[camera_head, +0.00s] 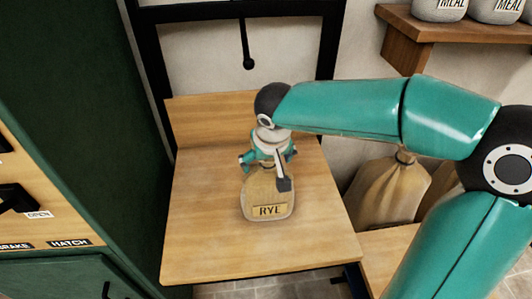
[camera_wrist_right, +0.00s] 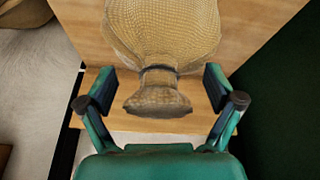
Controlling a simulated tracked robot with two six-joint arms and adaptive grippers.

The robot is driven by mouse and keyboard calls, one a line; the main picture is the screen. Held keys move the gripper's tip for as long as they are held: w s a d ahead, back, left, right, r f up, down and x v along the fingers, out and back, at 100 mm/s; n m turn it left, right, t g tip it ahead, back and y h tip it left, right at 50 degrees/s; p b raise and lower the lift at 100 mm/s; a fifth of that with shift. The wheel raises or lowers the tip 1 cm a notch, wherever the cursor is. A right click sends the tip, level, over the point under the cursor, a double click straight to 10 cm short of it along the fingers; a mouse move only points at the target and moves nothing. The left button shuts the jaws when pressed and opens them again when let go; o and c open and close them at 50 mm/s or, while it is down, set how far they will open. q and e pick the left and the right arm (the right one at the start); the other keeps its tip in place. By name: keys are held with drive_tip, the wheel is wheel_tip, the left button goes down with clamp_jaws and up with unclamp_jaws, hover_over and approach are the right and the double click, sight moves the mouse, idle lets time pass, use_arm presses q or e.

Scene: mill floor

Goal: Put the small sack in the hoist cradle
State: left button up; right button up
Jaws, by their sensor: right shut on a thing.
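The small sack (camera_head: 262,192) is tan with a "RYE" label and stands about upright over the wooden platform of the hoist cradle (camera_head: 205,240). I cannot tell for sure whether its bottom touches the boards. My right gripper (camera_head: 268,168) comes down from above and is shut on the sack's neck. In the right wrist view the sack (camera_wrist_right: 165,35) shows its tied neck between the two fingers of my right gripper (camera_wrist_right: 160,90). The cradle has a wooden back board and a black frame. My left gripper is not in view.
A dark green cabinet (camera_head: 75,110) stands close on the left, with labelled controls at the left edge. A larger tied sack (camera_head: 390,192) stands right of the cradle, behind my arm. A shelf (camera_head: 405,40) with "MEAL" sacks is at the upper right. The platform around the sack is clear.

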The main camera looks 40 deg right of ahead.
idle(0.3)
drive_tip(key=o, duration=1.5)
drive_tip(key=shift+s+a+r, duration=0.1)
drive_tip(key=shift+s+r, duration=0.05)
drive_tip(key=shift+r, duration=0.4)
drive_tip(key=p+v, duration=0.1)
drive_tip(key=v, duration=1)
drive_tip(key=shift+s, duration=0.1)
